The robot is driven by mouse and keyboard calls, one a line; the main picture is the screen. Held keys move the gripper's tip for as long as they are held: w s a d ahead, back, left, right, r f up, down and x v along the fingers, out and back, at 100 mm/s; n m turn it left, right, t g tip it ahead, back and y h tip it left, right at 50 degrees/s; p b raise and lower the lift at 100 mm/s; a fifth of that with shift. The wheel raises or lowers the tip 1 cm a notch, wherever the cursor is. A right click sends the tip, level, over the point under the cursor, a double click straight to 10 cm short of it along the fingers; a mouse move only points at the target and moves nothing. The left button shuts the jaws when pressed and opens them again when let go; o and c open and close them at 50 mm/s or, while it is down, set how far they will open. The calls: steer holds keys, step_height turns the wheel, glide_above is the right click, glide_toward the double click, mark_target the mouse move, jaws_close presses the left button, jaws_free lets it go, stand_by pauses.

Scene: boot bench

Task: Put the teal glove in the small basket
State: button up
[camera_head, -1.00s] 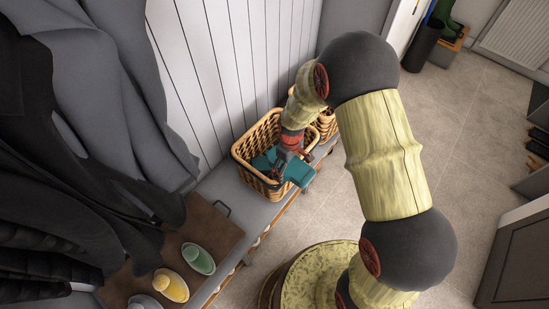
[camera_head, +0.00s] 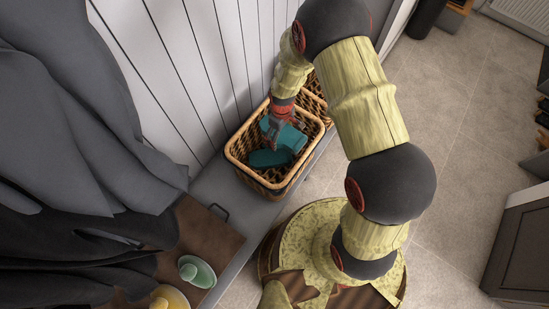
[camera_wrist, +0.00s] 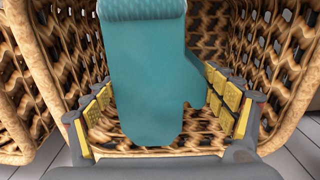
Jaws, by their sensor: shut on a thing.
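The teal glove (camera_head: 270,158) is within the rim of a wicker basket (camera_head: 234,150) on the bench in the head view. My gripper (camera_head: 277,130) reaches down into this basket and is shut on the glove. In the wrist view the glove (camera_wrist: 150,75) lies between the yellow-padded fingers of my gripper (camera_wrist: 158,95), cuff at the top and thumb to the right. Wicker walls (camera_wrist: 30,75) stand on both sides. Whether the glove touches the basket floor is unclear.
A second wicker basket (camera_head: 316,92) stands directly behind, partly hidden by my arm. A brown tray (camera_head: 208,238) with green and yellow items is at the lower left. Dark coats (camera_head: 80,120) hang at left. White wall panelling (camera_head: 190,70) rises behind the bench.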

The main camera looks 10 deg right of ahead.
steer(key=f, duration=0.1)
steer(key=f+b, duration=0.1)
steer(key=f, duration=0.2)
steer(key=shift+w, duration=0.25)
steer(key=b, duration=0.4)
glide_toward(280, 153)
step_height(280, 153, down, 5)
steer(key=shift+w+f, duration=0.1)
steer(key=shift+w, duration=0.05)
steer(key=shift+f, duration=0.35)
steer(key=shift+f, duration=0.2)
steer(key=o, duration=1.2)
steer(key=shift+r, duration=0.1)
step_height(280, 153, up, 13)
steer(key=p, duration=0.4)
steer(key=shift+r+p, duration=0.1)
steer(key=shift+p, duration=0.2)
